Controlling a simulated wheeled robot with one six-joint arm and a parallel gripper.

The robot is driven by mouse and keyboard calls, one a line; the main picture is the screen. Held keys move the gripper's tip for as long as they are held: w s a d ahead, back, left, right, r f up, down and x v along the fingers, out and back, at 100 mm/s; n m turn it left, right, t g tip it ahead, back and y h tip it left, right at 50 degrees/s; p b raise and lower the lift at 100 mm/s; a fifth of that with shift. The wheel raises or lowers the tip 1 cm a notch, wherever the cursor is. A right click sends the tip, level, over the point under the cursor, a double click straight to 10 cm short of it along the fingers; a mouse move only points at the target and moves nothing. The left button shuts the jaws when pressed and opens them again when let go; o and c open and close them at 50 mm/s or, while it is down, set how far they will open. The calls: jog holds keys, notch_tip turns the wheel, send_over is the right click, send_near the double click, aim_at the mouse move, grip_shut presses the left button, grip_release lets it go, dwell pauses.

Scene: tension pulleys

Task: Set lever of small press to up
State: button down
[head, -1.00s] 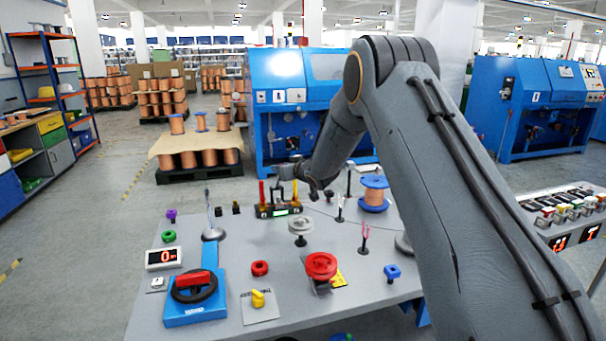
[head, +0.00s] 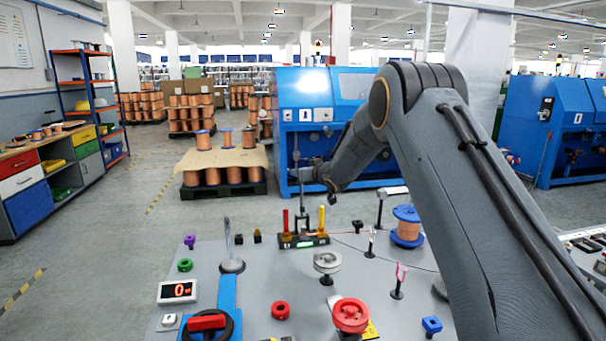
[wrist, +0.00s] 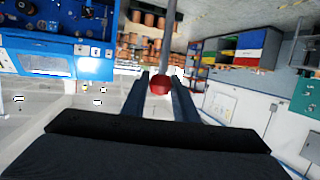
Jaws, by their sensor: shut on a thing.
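The small press (head: 303,241) is a dark base with a red post and a yellow post, at the far edge of the grey table. Its thin grey lever (head: 303,200) rises between the posts and stands close to upright. My gripper (head: 304,174) is at the lever's top end, high above the base. In the wrist view my gripper (wrist: 160,80) is shut on the lever's red knob (wrist: 160,87), with a finger on each side. The grey rod (wrist: 173,35) runs from the knob to the picture's top edge. In the head view the knob is hard to make out.
A grey pulley (head: 327,263), a red pulley (head: 351,315) and a copper spool (head: 407,227) stand on the table (head: 255,300). A thin upright rod (head: 229,240) is to the left of the press. A blue machine (head: 335,110) stands behind.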

jog(key=shift+w, duration=0.15)
dwell(0.3)
jog(key=c, duration=1.4)
grip_release()
jog(key=shift+w+d+f, duration=0.1)
jog(key=shift+w+f, duration=0.05)
jog(key=shift+c, duration=0.2)
jog(key=shift+s, duration=0.2)
jog(key=b+v, duration=0.1)
jog(key=v, duration=0.6)
jog(key=shift+s+r, duration=0.2)
jog(key=shift+s, duration=0.05)
jog(key=shift+d, duration=0.15)
